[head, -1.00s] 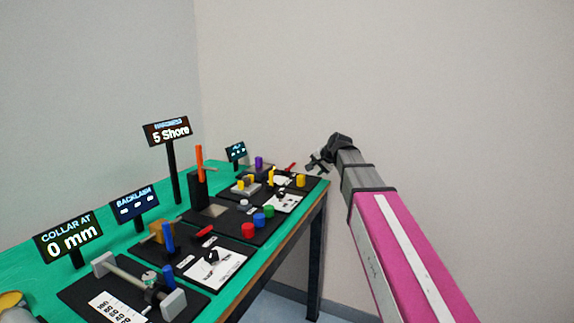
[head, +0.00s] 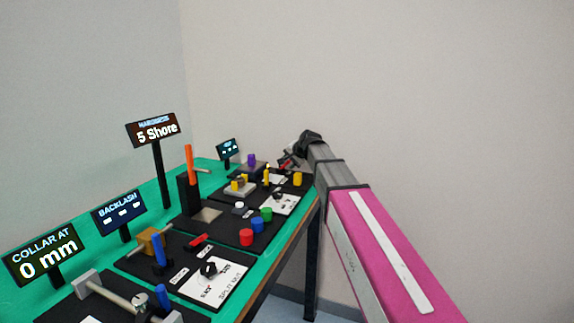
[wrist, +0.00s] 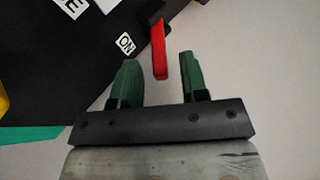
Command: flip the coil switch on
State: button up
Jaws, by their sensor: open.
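The red switch lever (wrist: 160,48) shows in the wrist view, standing out from a black panel (wrist: 60,75). A white label (wrist: 126,43) reading "ON" lies on the panel to its left. My gripper (wrist: 160,68) is open, with one green finger on each side of the lever's tip; I cannot tell whether either touches it. In the head view my gripper (head: 287,160) is at the far right end of the green table, beside the switch, where the arm partly hides it.
The green table (head: 85,225) carries several black panels. Near the gripper are yellow pegs (head: 297,179) and a purple knob (head: 251,160). Red (head: 246,237) and green (head: 266,214) buttons stand closer. A lit sign (head: 156,131) reads "5 Shore". Open floor lies right of the table.

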jog(key=shift+x, duration=1.3)
jog(key=shift+c, duration=0.3)
grip_shut()
jog(key=shift+s+d+f+t+y, duration=0.1)
jog(key=shift+d+f+t+y, duration=0.15)
jog(key=shift+y, duration=0.35)
jog(key=shift+o, duration=0.3)
grip_release()
jog(key=shift+a+r, duration=0.1)
